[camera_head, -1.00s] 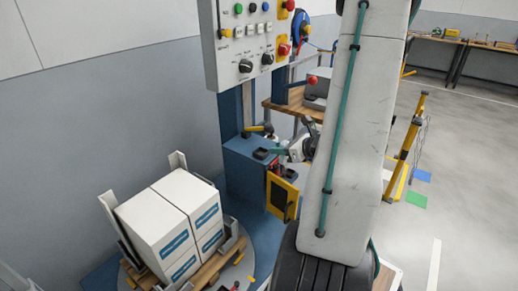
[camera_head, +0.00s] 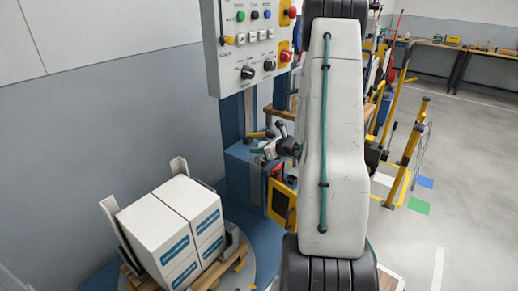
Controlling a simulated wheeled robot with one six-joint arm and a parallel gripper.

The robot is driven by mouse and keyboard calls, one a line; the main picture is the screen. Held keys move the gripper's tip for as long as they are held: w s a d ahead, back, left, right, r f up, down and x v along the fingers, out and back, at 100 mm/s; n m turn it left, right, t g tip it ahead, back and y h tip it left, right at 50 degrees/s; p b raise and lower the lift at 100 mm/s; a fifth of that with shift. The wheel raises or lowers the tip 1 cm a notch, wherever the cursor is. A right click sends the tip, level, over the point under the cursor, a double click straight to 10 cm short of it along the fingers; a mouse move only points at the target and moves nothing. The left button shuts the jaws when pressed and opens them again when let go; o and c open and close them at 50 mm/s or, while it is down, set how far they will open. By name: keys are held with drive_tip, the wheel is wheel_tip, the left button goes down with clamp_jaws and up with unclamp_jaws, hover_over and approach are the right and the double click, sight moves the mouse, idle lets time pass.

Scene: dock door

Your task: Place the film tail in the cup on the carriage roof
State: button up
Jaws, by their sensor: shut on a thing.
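The blue carriage (camera_head: 236,172) stands on the mast behind the turntable, with a yellow-framed door on its front. My gripper (camera_head: 264,150) is low over the right part of the carriage roof, small and partly hidden by my arm. It is shut on what looks like the film tail (camera_head: 256,188), a faint pale strip hanging down in front of the carriage. The cup cannot be made out now; the gripper covers that part of the roof. I cannot tell whether the film touches the cup.
Wrapped-looking white boxes (camera_head: 172,228) stand on a wooden pallet on the turntable at lower left. A control panel (camera_head: 247,48) with buttons and knobs hangs above the carriage. Yellow rails (camera_head: 405,150) stand to the right, with open floor beyond.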

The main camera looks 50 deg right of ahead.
drive_tip(key=o, duration=0.9)
drive_tip(key=shift+o, duration=0.2)
